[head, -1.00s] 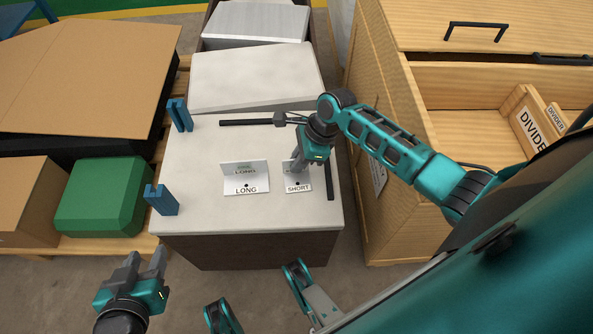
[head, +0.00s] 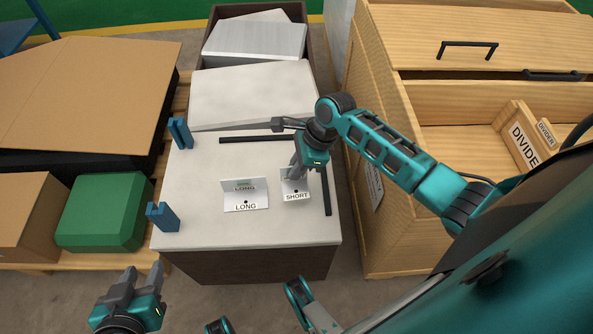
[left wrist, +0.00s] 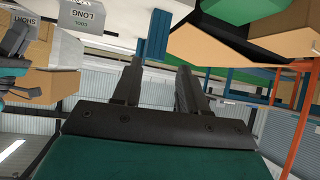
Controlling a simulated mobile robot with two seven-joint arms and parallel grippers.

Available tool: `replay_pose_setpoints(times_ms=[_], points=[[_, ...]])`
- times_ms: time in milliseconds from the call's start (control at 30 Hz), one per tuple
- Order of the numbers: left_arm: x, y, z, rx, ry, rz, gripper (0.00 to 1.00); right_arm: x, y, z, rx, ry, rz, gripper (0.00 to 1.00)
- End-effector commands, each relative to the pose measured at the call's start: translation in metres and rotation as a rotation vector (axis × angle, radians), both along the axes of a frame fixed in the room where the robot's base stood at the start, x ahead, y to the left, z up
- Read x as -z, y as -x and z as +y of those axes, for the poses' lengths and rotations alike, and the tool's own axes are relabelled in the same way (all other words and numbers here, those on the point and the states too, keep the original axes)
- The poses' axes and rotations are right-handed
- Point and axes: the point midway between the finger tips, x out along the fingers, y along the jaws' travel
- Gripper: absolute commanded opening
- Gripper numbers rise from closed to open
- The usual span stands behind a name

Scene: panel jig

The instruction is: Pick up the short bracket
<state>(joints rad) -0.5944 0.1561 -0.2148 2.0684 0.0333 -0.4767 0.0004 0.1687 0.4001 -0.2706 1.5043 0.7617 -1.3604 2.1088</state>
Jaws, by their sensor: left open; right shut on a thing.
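The short bracket (head: 296,196), a small grey angled plate marked SHORT, is at the right of the pale worktop. My right gripper (head: 297,174) is shut on its upright part from above, hiding some of it. I cannot clearly tell whether the bracket is clear of the worktop. The long bracket (head: 245,204), marked LONG, stands just left of it. In the left wrist view, the short bracket (left wrist: 22,20) and long bracket (left wrist: 88,14) show at the upper left. My left gripper (head: 143,272) is open and empty, off the worktop's front left corner; it also shows in the left wrist view (left wrist: 158,76).
Blue posts (head: 163,217) (head: 180,133) stand on the worktop's (head: 200,205) left edge. Dark strips (head: 326,192) lie on its right and back. A pale panel (head: 255,90) lies behind. A wooden crate (head: 384,220) stands right; a green box (head: 103,212) sits left.

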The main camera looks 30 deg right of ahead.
Motion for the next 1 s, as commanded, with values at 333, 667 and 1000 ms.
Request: replay_pose_setpoints(times_ms=[333, 667, 1000], points=[[-0.044, -0.001, -0.002, -0.006, 0.009, -0.001, 0.43, -0.094, -0.001, 0.000, 0.000, -0.001, -0.004, 0.00], [-0.057, -0.001, 0.001, -0.012, 0.004, -0.010, 0.43, -0.146, -0.001, 0.000, -0.001, -0.001, -0.002, 0.00], [-0.053, 0.002, 0.007, -0.019, -0.007, 0.000, 0.43, -0.158, 0.000, 0.000, 0.000, -0.002, -0.001, 0.00]])
